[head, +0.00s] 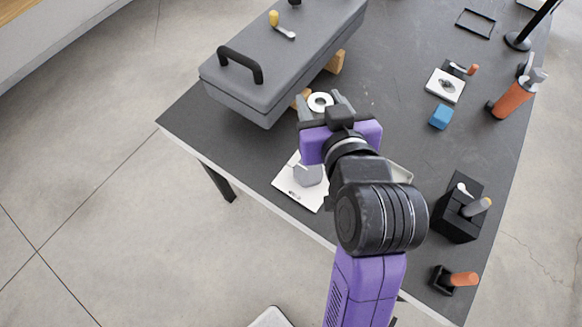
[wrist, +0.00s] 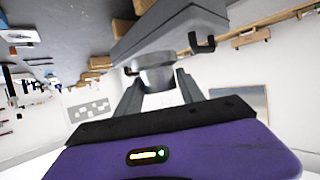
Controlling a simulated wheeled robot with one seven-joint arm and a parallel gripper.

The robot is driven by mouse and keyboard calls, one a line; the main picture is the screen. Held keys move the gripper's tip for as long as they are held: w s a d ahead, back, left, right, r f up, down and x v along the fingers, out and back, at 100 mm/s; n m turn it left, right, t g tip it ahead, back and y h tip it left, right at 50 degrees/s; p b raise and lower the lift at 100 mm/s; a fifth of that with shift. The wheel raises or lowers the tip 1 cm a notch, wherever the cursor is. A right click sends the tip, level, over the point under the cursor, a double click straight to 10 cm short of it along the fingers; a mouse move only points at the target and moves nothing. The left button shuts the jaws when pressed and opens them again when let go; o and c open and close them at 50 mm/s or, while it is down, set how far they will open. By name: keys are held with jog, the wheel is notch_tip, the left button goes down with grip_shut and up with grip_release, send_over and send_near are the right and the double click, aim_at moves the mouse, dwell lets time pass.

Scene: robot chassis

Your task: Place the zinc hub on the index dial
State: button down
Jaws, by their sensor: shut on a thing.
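My gripper (head: 324,101) is shut on the zinc hub (head: 320,103), a pale ring-shaped piece with a dark hole in the head view. In the wrist view the hub (wrist: 156,75) is a grey flanged cylinder between the fingers. The hub is beside the grey case's near right corner; its height above the table is hard to judge. Two white plates could be the index dial, and I cannot tell which: a near plate (head: 291,190) with a grey faceted block, partly hidden by my arm, and a far plate (head: 435,83) with a round grey piece.
A large grey case (head: 285,62) with a black handle rests on wooden blocks (head: 336,62) left of my gripper. A blue cube (head: 440,117), an orange cylinder (head: 513,99) and a black block (head: 459,219) stand on the right. The table between the case and blue cube is mostly clear.

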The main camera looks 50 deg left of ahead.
jog(key=shift+s+d+f, duration=0.3)
jog(key=shift+s+f, duration=0.15)
jog(key=shift+s, duration=0.2)
send_over(310, 173)
jog(key=f, duration=1.4)
jog(key=shift+w+a+f, duration=0.1)
jog(key=shift+a+f, duration=0.2)
jog(key=shift+a, duration=0.05)
jog(key=shift+f, duration=2.5)
jog(key=shift+f, duration=0.1)
jog(key=c, duration=0.7)
grip_release()
jog(key=shift+r, duration=0.2)
jog(key=shift+d, duration=0.35)
jog(key=b+v, duration=0.1)
jog(key=v, duration=1)
jog(key=shift+s+r+b, duration=0.1)
jog(key=shift+s+b, duration=0.15)
jog(key=shift+b, duration=0.1)
